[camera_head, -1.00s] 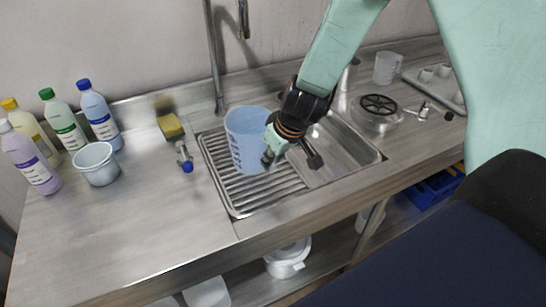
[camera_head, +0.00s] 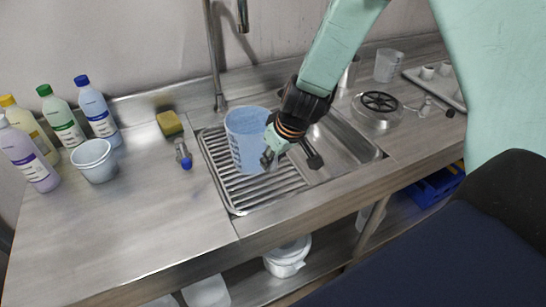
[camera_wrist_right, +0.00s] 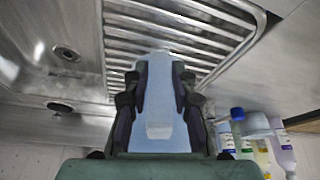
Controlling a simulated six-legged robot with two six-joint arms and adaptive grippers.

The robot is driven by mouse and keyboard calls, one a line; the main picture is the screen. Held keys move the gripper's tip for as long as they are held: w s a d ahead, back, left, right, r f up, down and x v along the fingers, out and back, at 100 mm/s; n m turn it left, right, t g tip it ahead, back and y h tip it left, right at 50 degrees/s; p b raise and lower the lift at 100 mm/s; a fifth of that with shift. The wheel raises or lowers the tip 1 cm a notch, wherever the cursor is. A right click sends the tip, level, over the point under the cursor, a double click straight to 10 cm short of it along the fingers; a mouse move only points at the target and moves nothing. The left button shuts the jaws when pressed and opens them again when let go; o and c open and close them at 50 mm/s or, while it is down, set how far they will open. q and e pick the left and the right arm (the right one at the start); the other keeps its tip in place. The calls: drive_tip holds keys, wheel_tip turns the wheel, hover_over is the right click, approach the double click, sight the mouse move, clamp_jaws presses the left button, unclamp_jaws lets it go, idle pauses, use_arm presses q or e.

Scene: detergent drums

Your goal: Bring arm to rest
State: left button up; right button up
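My right gripper (camera_head: 291,160) reaches down over the sink from the upper right in the head view. Its two fingertips are spread apart, so it is open. A translucent blue measuring jug (camera_head: 243,138) stands upright on the ribbed drainer, just left of the gripper, and the near finger overlaps its right side. In the right wrist view, the blue jug (camera_wrist_right: 160,75) shows between the dark fingers (camera_wrist_right: 160,95); I cannot tell whether they touch it. My left gripper is not in view.
Several bottles (camera_head: 66,128) and a pale bucket (camera_head: 94,160) stand at left. A sponge (camera_head: 170,123) and a blue-tipped item (camera_head: 184,155) lie beside the drainer (camera_head: 228,196). A tall tap (camera_head: 214,60) rises behind. A round lidded pot (camera_head: 378,110) stands at right. The left front counter is clear.

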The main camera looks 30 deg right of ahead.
drive_tip(key=o, duration=0.3)
drive_tip(key=shift+o, duration=0.2)
drive_tip(key=shift+s, duration=0.1)
